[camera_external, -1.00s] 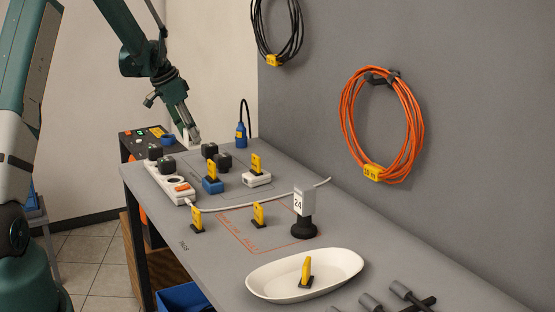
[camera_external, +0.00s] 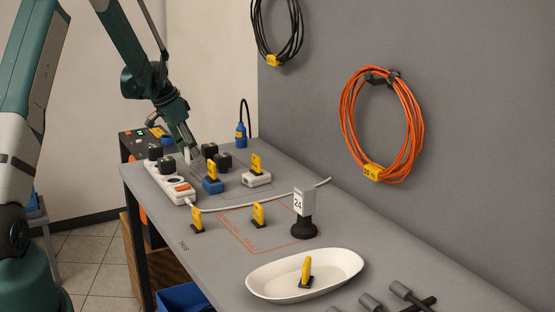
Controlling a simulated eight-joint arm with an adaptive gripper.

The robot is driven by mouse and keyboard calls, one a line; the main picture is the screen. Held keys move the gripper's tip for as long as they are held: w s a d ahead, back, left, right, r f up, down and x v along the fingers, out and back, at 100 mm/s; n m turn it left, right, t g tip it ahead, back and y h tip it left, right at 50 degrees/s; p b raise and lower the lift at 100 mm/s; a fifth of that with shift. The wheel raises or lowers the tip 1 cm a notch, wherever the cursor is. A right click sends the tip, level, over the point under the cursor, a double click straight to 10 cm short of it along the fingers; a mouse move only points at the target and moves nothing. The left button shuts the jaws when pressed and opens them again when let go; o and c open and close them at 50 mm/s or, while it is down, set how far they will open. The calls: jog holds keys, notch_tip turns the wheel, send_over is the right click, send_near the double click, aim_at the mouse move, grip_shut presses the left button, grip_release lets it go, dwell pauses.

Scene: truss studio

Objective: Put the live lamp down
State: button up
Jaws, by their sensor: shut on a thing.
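My gripper (camera_external: 192,158) is low over the far left of the grey workbench (camera_external: 205,258), between the white power strip and the black knobbed pieces. It points down and is shut on the live lamp, whose shape is too small and too covered by the fingers to make out. I cannot tell whether the lamp touches the bench. A blue block with a yellow tag (camera_external: 212,172) stands just right of and nearer than the fingertips.
A white power strip (camera_external: 170,186) with black plugs lies left of the gripper. Black knobbed pieces (camera_external: 222,160) and a white block (camera_external: 257,180) stand to the right. Yellow tags (camera_external: 197,218), a grey post numbered 24 (camera_external: 304,205) and a white dish (camera_external: 340,262) are nearer the front.

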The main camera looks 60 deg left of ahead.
jog(key=shift+f, duration=1.35)
jog(key=shift+f, duration=0.1)
jog(key=o, duration=0.9)
jog(key=shift+v, duration=6.1)
